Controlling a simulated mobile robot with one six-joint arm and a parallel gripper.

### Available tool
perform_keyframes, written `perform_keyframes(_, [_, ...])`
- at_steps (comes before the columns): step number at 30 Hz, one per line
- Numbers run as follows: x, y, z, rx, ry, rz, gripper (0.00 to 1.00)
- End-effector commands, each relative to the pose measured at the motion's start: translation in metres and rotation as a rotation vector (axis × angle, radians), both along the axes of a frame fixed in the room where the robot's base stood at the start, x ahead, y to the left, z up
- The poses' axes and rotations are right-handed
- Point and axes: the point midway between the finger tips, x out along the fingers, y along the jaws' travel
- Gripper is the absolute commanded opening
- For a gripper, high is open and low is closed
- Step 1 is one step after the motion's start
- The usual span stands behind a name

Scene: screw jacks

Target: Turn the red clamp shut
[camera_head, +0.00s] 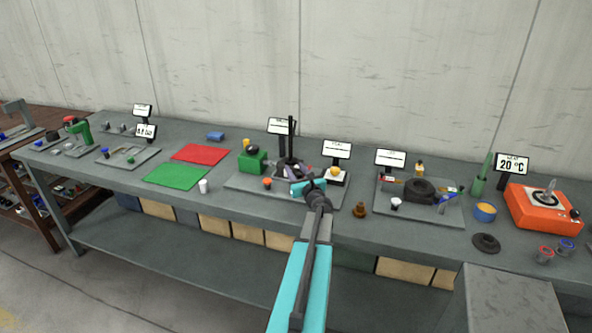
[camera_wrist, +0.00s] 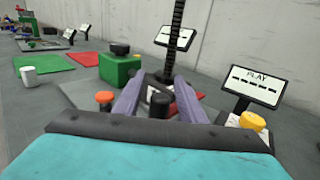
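My gripper (camera_head: 291,172) is over the grey plate of the middle station, beside a black upright post (camera_head: 291,140). In the wrist view its two purple fingers (camera_wrist: 159,78) are apart, with the post beyond them. A black knob (camera_wrist: 160,103) shows between the fingers, nearer the palm; I cannot tell whether they touch it. An orange-red knob (camera_wrist: 104,97) stands just left of the left finger, and also shows in the head view (camera_head: 267,182). No part is clearly a red clamp. A small red-topped piece (camera_head: 70,120) stands by a green clamp-shaped frame (camera_head: 82,133) at far left.
A green block (camera_head: 253,161) with a black top stands left of the post. A yellow knob (camera_wrist: 252,121) and a "PLAY" sign (camera_wrist: 257,86) are to the right. A white cup (camera_head: 203,186) stands at the bench's front. Red (camera_head: 201,153) and green (camera_head: 175,175) mats lie left.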

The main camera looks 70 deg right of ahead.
Motion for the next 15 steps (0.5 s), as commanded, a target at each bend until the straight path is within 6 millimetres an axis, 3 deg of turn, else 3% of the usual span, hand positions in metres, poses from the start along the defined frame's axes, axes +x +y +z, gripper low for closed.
perform_keyframes(9, [0.0001,-0.0006,-0.0003,0.0,0.0,-0.001,0.35])
perform_keyframes(15, [-0.0001,-0.0006,-0.0002,0.0,0.0,-0.001,0.01])
